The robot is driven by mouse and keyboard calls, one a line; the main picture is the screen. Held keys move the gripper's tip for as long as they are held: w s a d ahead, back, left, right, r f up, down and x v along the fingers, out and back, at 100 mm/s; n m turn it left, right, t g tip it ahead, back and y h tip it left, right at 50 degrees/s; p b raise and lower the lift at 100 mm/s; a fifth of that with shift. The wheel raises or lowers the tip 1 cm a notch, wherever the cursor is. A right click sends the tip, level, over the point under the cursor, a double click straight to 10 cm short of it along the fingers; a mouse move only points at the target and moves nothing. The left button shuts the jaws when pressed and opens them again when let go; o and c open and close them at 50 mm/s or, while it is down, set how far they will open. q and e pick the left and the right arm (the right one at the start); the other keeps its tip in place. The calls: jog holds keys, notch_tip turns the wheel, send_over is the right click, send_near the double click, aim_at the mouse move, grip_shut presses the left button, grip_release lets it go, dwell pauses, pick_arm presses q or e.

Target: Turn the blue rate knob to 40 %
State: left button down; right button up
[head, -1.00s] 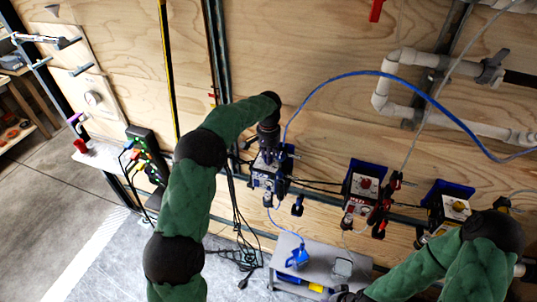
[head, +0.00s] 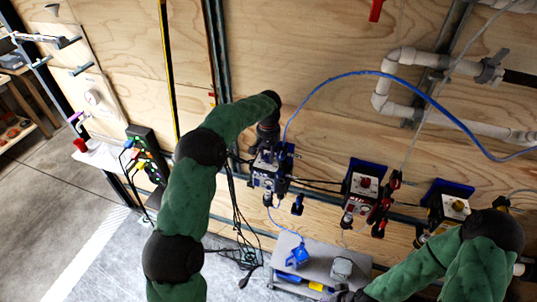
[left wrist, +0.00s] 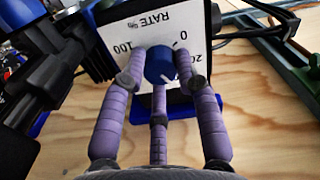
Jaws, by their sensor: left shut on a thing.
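The blue rate knob (left wrist: 160,65) sits on a white panel (left wrist: 118,32) marked "RATE %", which appears upside down in the left wrist view. My left gripper (left wrist: 160,85) is shut on the knob, with its purple fingers around it. The knob's white pointer line points down and slightly right in that view. The marks 0, 20 and 100 show; the 40 mark is hidden. In the head view my left gripper (head: 268,150) is at the leftmost blue pump unit (head: 268,180). My right gripper (head: 345,296) is at the bottom edge, its fingers unclear.
Two more pump units, one with a red knob (head: 364,182) and one with a yellow knob (head: 458,206), are on the rail to the right. A blue hose (head: 360,73) arches over them. A grey cart (head: 318,262) stands below with a blue item (head: 298,256).

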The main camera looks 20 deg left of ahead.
aim_at(268, 156)
pick_arm(q)
jog(key=c, duration=0.9)
grip_release()
jog(key=shift+r, duration=0.1)
notch_tip(268, 156, up, 12)
jog(key=shift+f, duration=0.1)
